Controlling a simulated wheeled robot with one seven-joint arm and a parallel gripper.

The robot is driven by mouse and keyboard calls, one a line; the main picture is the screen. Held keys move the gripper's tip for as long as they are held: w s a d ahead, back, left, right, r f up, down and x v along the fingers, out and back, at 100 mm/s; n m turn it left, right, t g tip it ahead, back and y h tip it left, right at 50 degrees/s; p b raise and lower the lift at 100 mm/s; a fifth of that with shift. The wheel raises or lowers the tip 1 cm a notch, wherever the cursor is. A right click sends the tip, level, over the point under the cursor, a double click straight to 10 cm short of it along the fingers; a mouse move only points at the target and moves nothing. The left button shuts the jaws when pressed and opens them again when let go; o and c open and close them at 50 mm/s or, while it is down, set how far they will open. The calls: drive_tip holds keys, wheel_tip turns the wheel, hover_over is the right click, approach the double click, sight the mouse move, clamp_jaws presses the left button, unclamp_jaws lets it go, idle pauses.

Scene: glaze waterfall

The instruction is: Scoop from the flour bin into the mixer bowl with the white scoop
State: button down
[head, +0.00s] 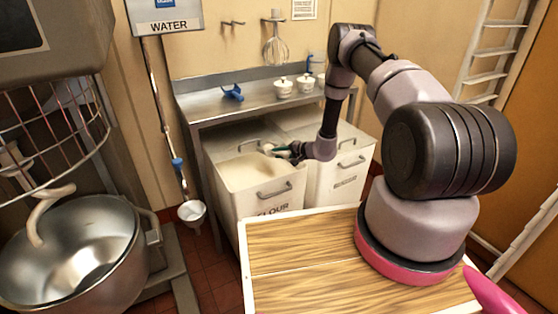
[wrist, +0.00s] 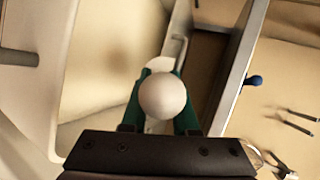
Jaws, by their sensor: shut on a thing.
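The flour bin (head: 272,198), white and labelled FLOUR, stands open under the steel shelf with pale flour (head: 243,172) inside. My gripper (head: 283,151) is above the bin's back right part. It is shut on the white scoop (head: 268,148), mostly hidden by the gripper in the head view. In the wrist view a round white end of the scoop (wrist: 163,97) sits between the green fingers (wrist: 160,108). I cannot tell whether the scoop holds flour. The steel mixer bowl (head: 125,255) is at the lower left, under a wire guard and a dough hook.
A second white bin (head: 335,185) stands right of the flour bin. The steel shelf (head: 205,102) above holds a blue scoop (head: 232,92) and small white pots (head: 283,88). A water pipe with a funnel (head: 192,212) stands between mixer and bins. A wooden top (head: 300,255) is in front.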

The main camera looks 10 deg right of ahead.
drive_tip(key=shift+t+y, duration=0.3)
drive_tip(key=shift+t, duration=0.2)
drive_tip(key=shift+s+d+r, duration=0.1)
drive_tip(key=shift+s+r, duration=0.1)
drive_tip(key=shift+r, duration=1.05)
drive_tip(key=shift+s+r, duration=0.25)
drive_tip(key=shift+r, duration=1.05)
drive_tip(key=shift+s+d+r, duration=0.1)
drive_tip(key=shift+s+r, duration=0.1)
drive_tip(key=shift+r, duration=1.05)
